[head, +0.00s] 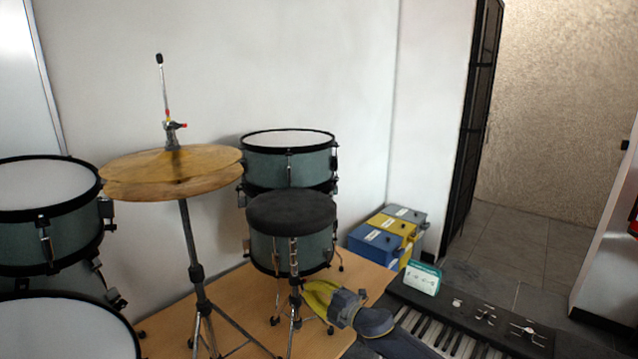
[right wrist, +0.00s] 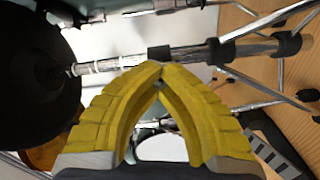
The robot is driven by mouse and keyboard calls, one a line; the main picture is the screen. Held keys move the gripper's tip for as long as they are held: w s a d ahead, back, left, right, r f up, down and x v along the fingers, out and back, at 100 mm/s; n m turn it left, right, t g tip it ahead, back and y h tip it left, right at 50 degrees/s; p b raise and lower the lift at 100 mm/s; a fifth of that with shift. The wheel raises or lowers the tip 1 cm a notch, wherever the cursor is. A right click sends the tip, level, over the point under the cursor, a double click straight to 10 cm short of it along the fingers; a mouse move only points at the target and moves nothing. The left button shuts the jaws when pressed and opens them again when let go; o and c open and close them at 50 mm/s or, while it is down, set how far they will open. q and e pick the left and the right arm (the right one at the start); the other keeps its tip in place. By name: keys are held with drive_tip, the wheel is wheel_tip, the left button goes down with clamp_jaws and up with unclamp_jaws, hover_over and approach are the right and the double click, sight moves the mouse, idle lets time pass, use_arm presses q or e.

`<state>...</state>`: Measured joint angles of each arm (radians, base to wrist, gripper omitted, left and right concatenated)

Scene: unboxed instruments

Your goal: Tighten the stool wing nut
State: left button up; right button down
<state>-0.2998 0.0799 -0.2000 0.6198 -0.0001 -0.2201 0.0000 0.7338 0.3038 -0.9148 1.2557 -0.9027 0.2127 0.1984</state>
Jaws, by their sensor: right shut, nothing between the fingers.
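The stool has a round black seat (head: 290,208) and stands on a wooden platform in front of a drum. Its chrome post (head: 293,255) runs down from the seat to spread legs. In the right wrist view the seat (right wrist: 38,85) is at the left and the post (right wrist: 185,53) runs sideways, with black collars on it. I cannot make out the wing nut clearly; the fingertips may hide it. My right gripper (head: 308,290) has yellow fingers, beside the lower post. In the right wrist view its fingertips (right wrist: 160,70) meet with nothing between them, close to the post.
A hi-hat stand with brass cymbals (head: 170,173) is left of the stool. Drums (head: 290,160) stand behind and at the left. A keyboard (head: 460,325) with a small green-and-white box (head: 422,278) is at the right. Blue, yellow and grey cases (head: 375,243) sit behind.

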drive_tip(key=m, duration=0.4)
drive_tip(key=shift+m, duration=0.4)
drive_tip(key=m, duration=0.4)
drive_tip(key=shift+m, duration=0.4)
drive_tip(key=c, duration=2.1)
unclamp_jaws()
drive_tip(key=o, duration=1.3)
drive_tip(key=shift+c, duration=0.2)
drive_tip(key=shift+d, duration=0.1)
